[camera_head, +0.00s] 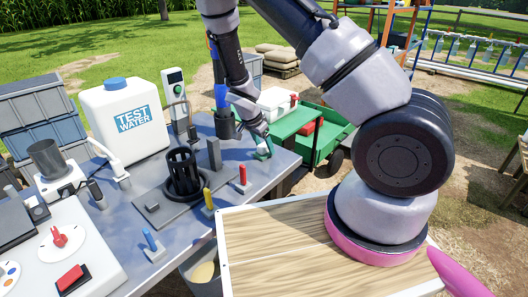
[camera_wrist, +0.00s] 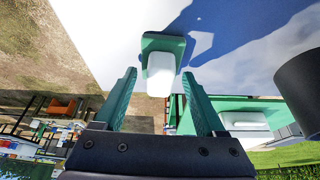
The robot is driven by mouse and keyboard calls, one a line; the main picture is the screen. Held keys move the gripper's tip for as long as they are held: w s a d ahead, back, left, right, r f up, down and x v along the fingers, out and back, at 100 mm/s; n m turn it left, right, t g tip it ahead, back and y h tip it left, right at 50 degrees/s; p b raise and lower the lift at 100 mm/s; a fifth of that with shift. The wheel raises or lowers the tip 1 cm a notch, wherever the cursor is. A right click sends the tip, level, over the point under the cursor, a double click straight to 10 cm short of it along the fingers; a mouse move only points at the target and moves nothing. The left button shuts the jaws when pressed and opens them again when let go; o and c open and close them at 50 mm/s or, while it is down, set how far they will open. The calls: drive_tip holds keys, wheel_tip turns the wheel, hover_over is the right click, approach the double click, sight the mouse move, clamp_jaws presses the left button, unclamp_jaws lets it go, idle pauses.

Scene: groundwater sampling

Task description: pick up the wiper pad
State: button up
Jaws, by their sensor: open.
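The wiper pad looks like a small green piece with a white block, near the table's right edge in the head view (camera_head: 263,155). In the wrist view the white block (camera_wrist: 160,80) and green part (camera_wrist: 163,43) lie ahead of my gripper. My gripper (camera_wrist: 158,76) is open, with one green finger on each side of the white block. Gaps show between block and fingers. In the head view my gripper (camera_head: 262,146) points down at the pad and partly hides it.
A dark cup (camera_head: 225,124) stands close left of my gripper. A dark slotted holder (camera_head: 183,172), a grey block (camera_head: 214,153) and a red-handled piece (camera_head: 242,178) stand on the grey table (camera_head: 200,235). A green cart (camera_head: 325,140) stands beyond the table's edge.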

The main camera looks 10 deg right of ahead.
sight(264, 144)
clamp_jaws()
drive_tip(key=shift+r, duration=0.1)
wheel_tip(264, 144, up, 10)
drive_tip(key=shift+f, duration=0.1)
idle(0.4)
